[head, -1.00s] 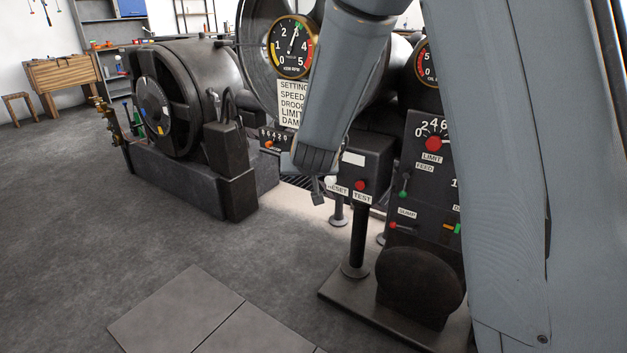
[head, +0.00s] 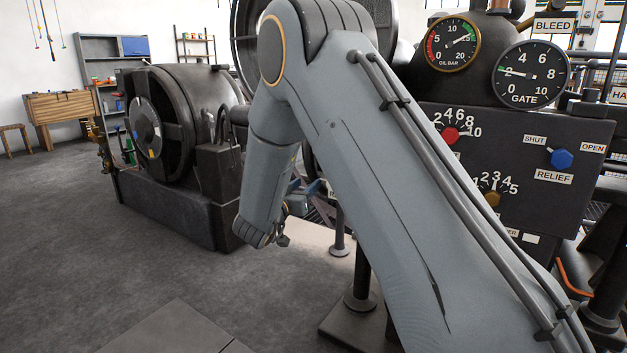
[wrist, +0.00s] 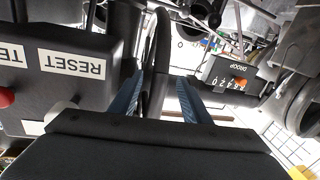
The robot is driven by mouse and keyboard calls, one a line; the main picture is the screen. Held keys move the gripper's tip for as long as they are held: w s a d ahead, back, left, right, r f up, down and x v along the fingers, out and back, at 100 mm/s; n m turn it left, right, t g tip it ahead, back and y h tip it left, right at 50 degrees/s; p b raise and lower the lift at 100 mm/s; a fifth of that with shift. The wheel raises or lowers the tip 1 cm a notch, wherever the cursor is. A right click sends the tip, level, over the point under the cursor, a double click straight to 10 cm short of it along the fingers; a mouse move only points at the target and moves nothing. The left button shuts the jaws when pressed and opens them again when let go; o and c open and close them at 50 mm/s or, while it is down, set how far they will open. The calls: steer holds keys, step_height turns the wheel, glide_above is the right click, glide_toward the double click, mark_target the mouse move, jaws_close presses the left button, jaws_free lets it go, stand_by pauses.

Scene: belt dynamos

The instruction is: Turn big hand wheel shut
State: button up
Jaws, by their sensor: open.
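My gripper (wrist: 160,82) is open in the wrist view, its two blue fingers apart. A dark curved bar (wrist: 158,45) shows between the fingers. I cannot tell whether it is part of a hand wheel or whether a finger touches it. In the head view my own arm covers the middle and hides most of the gripper. No whole big hand wheel can be made out. The GATE gauge (head: 530,75) at the upper right has its needle pointing left, near 2.
A black panel (head: 515,190) with a blue RELIEF knob (head: 561,158) stands right of my arm. The OIL BAR gauge (head: 452,44) is above it. A dark dynamo (head: 165,125) stands at left. The RESET label (wrist: 72,64) is close by, upside down. Floor at lower left is clear.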

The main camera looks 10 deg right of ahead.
mark_target(312, 179)
steer(key=b+x, duration=0.1)
steer(key=x, duration=0.6)
steer(key=shift+b, duration=0.4)
jaws_close()
